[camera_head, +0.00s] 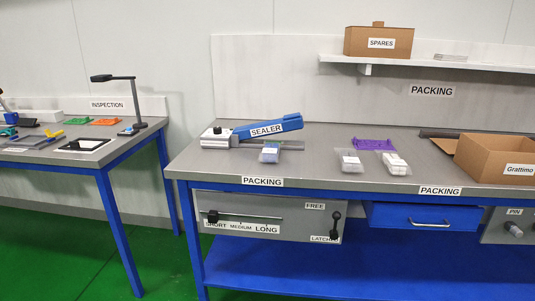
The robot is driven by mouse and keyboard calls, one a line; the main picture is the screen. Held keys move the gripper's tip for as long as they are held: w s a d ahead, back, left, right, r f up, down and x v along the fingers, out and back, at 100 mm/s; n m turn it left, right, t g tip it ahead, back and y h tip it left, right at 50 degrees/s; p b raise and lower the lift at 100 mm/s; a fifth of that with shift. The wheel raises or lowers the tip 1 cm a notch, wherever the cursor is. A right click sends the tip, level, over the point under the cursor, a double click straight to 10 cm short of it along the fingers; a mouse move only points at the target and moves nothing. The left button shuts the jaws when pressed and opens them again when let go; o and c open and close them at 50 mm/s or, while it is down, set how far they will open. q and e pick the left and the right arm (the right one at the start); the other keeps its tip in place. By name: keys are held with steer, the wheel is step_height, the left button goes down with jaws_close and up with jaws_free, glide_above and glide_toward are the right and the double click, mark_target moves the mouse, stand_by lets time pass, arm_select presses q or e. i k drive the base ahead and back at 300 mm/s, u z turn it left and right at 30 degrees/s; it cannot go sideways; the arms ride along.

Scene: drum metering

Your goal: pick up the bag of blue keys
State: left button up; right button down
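A small clear bag with blue contents (269,152) lies on the packing table, just in front of the sealer's base. The contents are too small to make out as keys. It has a pale patch on top. Neither of my grippers shows in the head view.
The blue-armed sealer (266,128) stands right behind the blue bag. Two bags with white contents (351,161) (395,164) and a purple piece (373,144) lie to the right. An open cardboard box (489,165) stands at the right edge. The table front (220,170) is clear.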

mark_target(270, 152)
steer(key=u, duration=1.4)
steer(key=i, duration=2.45)
steer(key=z, duration=1.35)
